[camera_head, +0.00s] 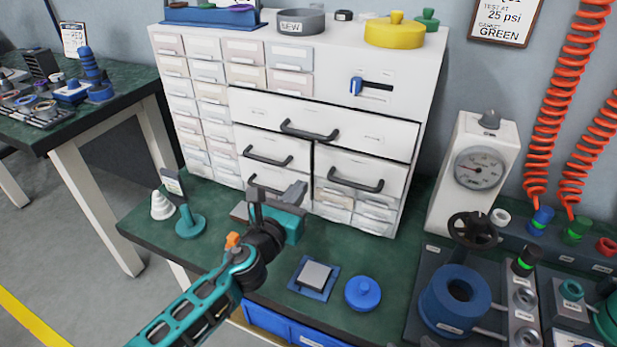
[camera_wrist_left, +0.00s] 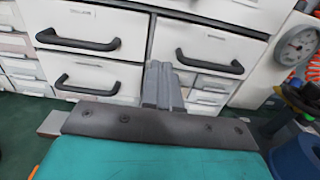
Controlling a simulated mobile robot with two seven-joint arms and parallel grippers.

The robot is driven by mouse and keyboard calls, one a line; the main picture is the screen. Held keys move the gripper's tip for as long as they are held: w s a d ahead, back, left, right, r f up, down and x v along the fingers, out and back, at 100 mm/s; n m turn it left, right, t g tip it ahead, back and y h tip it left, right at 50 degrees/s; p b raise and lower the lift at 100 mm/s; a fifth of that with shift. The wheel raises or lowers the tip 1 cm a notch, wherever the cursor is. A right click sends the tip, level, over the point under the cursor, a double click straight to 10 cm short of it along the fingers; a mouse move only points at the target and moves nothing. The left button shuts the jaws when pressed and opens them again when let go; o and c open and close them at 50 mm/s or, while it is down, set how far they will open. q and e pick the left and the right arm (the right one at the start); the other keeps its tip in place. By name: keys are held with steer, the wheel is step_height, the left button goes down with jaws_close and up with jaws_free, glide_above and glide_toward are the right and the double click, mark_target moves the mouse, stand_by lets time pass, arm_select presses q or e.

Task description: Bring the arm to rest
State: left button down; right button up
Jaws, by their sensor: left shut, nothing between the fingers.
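My left arm reaches in from the bottom left of the head view, over the green bench. My left gripper (camera_head: 296,193) is shut and empty in front of the white drawer cabinet (camera_head: 391,71). In the left wrist view the grey fingers (camera_wrist_left: 162,85) are together, with nothing between them. Drawer fronts with dark handles show behind them. Whether the fingers touch the cabinet cannot be told. My right gripper is not in view.
A blue lidded piece (camera_head: 363,294) and a small blue pad with a grey block (camera_head: 314,278) lie on the bench. A teal stand (camera_head: 190,222) and a white cone (camera_head: 162,205) are at left. A gauge unit (camera_head: 480,168) and blue ring (camera_head: 455,299) are at right.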

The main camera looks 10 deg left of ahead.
arm_select(q)
steer(key=s+a+f+m+g+y+p, duration=0.1)
steer(key=s+a+f+m+g+p, duration=0.1)
steer(key=s+m, duration=0.6)
steer(key=s+a+f+m+g+y+p, duration=0.1)
steer(key=s+a+m+p, duration=0.3)
steer(key=s+m, duration=0.4)
steer(key=s+a+f+m+g+y+p, duration=0.1)
steer(key=s+a+f+m+g+p, duration=0.2)
steer(key=s+m, duration=0.6)
steer(key=a+m+p, duration=0.1)
steer(key=m, duration=0.9)
steer(key=shift+f+y, duration=0.25)
steer(key=shift+y, duration=0.05)
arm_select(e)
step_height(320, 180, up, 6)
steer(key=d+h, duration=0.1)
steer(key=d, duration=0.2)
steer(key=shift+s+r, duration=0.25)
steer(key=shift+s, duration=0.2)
